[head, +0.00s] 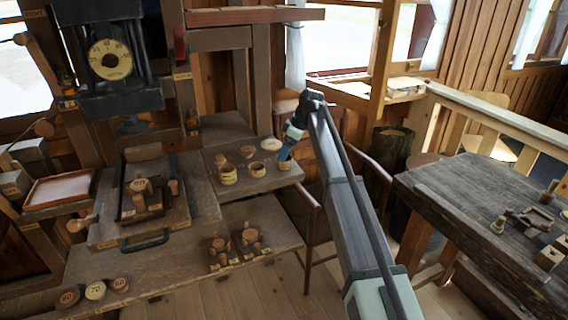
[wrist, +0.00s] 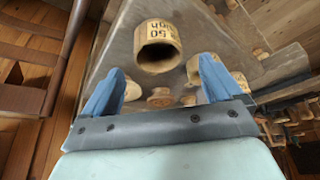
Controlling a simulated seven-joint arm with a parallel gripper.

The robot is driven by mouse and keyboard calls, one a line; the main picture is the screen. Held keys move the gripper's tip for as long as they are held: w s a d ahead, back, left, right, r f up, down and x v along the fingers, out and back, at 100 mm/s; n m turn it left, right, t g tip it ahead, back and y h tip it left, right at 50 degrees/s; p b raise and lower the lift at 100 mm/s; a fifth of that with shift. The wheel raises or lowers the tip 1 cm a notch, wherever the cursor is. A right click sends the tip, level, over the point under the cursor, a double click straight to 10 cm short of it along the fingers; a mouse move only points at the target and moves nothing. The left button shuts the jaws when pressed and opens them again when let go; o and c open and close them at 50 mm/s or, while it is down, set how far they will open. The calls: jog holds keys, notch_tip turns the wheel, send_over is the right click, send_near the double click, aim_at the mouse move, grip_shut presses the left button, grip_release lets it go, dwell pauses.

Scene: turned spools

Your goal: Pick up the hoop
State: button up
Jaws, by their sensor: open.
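Several short, hollow wooden rings with printed bands stand on a small grey-brown side table. In the head view they are a left ring (head: 228,176), a middle ring (head: 257,171) and a right ring (head: 284,166). I cannot tell for certain which piece is the hoop. My gripper (head: 286,152) is just above the right ring. In the wrist view my gripper (wrist: 160,66) is open, its blue fingers apart and nothing held between them. A large ring (wrist: 160,30) marked 50 shows ahead of the fingers, and another ring (wrist: 194,66) is close by the right finger.
A wooden knob-like piece (wrist: 160,98) shows between the fingers. A pale disc (head: 271,144) lies behind the rings. A press with a dial (head: 109,60) stands at left. A chair (head: 366,180) is close to my arm. A dark workbench (head: 470,200) with small parts is at right.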

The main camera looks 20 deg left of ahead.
aim_at(286, 166)
jog(key=shift+d+x, duration=0.2)
jog(key=shift+x, duration=2.35)
jog(key=shift+w+f, duration=0.1)
jog(key=c, duration=1)
